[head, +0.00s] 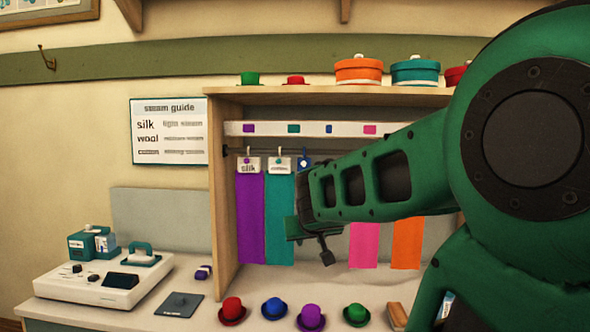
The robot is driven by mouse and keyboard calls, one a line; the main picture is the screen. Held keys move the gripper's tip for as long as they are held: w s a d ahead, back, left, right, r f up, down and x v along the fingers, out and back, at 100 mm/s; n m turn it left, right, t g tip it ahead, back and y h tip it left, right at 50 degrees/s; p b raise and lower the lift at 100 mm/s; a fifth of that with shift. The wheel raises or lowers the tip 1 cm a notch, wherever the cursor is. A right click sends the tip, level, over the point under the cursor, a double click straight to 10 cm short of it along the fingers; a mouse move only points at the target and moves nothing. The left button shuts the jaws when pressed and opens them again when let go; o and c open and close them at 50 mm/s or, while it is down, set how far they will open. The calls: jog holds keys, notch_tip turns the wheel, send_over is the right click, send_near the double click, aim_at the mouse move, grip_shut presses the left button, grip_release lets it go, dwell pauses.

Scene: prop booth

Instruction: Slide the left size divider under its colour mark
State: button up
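A small blue tag with a pale mark (304,163), apparently the left size divider, hangs on the dark rail (235,150) right of two white cloth labels. A white strip (268,129) above the rail carries purple, teal, blue and pink colour marks. The blue mark (329,129) sits up and to the right of the blue tag. My gripper (318,246) is below the tag, in front of the hanging cloths and apart from the tag in the picture. Its fingers are small and partly hidden, so their opening is unclear. My arm hides the rail's right part and any other divider there.
Purple (250,220), teal (280,225), pink (364,246) and orange (407,243) cloths hang in the wooden booth (222,200). Several small hats, including a red one (232,310), stand on the counter. A white steamer unit (95,285) stands at left. Round boxes (358,72) sit on top.

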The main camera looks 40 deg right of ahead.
jog(key=w+d+r+t+h, duration=0.3)
jog(key=w+r, duration=0.1)
jog(key=r, duration=0.4)
jog(key=w+d+r+t+h, duration=0.2)
jog(key=w+d+r, duration=0.15)
jog(key=r, duration=0.55)
jog(key=x, duration=1)
jog(key=shift+w, duration=0.35)
jog(key=shift+a, duration=0.1)
grip_shut()
